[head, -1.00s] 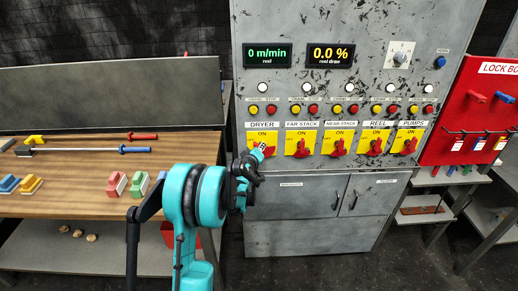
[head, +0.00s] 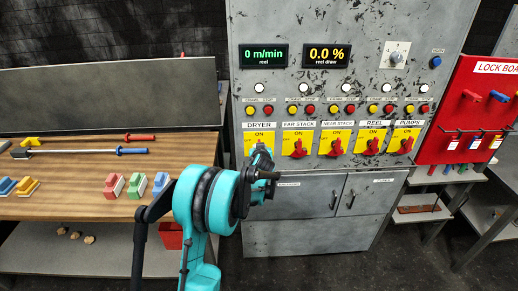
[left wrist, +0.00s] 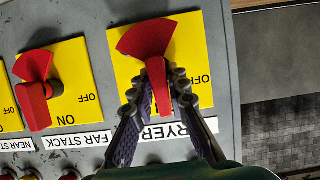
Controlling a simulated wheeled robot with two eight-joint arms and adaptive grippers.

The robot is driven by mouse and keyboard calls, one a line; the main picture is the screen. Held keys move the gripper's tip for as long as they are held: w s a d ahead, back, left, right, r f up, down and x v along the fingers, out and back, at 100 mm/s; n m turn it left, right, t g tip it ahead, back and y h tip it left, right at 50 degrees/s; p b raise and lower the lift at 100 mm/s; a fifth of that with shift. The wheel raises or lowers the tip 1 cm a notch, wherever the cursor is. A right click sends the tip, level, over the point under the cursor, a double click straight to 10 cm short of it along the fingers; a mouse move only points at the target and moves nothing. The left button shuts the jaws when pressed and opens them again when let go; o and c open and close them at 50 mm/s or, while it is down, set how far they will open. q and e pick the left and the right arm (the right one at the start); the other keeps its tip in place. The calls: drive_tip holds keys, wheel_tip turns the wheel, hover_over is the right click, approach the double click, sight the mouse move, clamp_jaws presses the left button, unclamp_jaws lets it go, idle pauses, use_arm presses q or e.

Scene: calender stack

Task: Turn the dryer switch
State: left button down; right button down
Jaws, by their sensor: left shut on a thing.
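The red dryer switch (left wrist: 147,40) sits on a yellow plate (left wrist: 197,45) in the left wrist view, above the partly covered DRYER label. Its wide end shows clear and its narrow handle points down in that view, towards the label. My left gripper (left wrist: 158,88) has its two fingers on either side of this handle and is shut on it. In the head view my left gripper (head: 259,155) is at the DRYER plate (head: 260,138), and the wrist hides the switch there. My right gripper is not in view.
The red far stack switch (left wrist: 34,100) is close beside the dryer plate. More red switches run right along the grey cabinet (head: 300,235). A wooden bench (head: 60,205) with coloured blocks and rods stands left. A red lock board (head: 465,110) hangs right.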

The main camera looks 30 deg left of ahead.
use_arm(q)
drive_tip(key=shift+f, duration=0.1)
idle(0.3)
drive_tip(key=c, duration=1.5)
unclamp_jaws()
drive_tip(key=v, duration=1.2)
drive_tip(key=shift+d, duration=0.1)
